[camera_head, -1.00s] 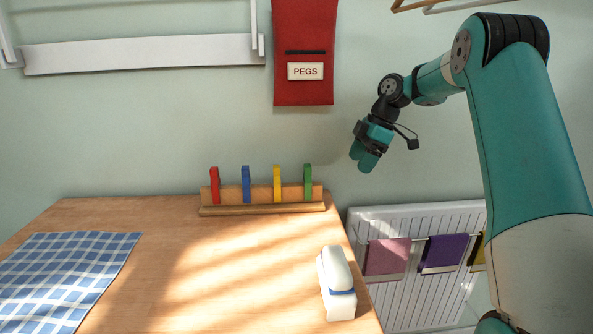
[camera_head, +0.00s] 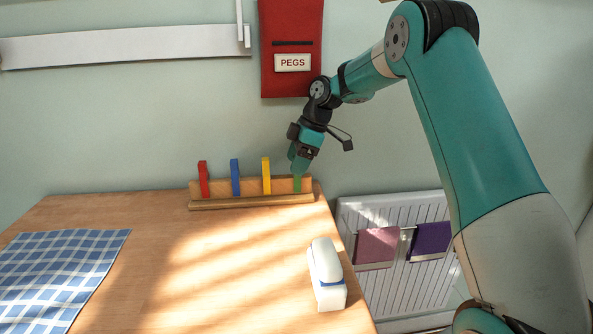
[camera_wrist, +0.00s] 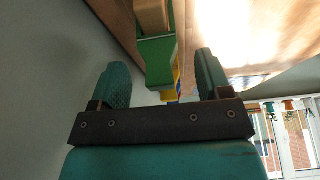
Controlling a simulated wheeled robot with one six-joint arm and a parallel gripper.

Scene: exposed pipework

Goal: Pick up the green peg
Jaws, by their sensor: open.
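The green peg (camera_head: 298,184) stands at the right end of the wooden peg rack (camera_head: 222,196) at the back of the table; its upper part is hidden behind my gripper. My gripper (camera_head: 298,166) is at the top of the green peg in the head view. In the wrist view, my gripper (camera_wrist: 162,85) is open, and the green peg (camera_wrist: 157,60) shows between its two fingers, touching neither. Yellow (camera_head: 266,176), blue (camera_head: 235,178) and red (camera_head: 203,180) pegs stand to its left in the rack.
A red bag labelled PEGS (camera_head: 291,40) hangs on the wall above the rack. A white object with a blue band (camera_head: 326,274) stands near the table's right edge. A blue checked cloth (camera_head: 55,270) lies at left. A radiator (camera_head: 400,290) with cloths is at right.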

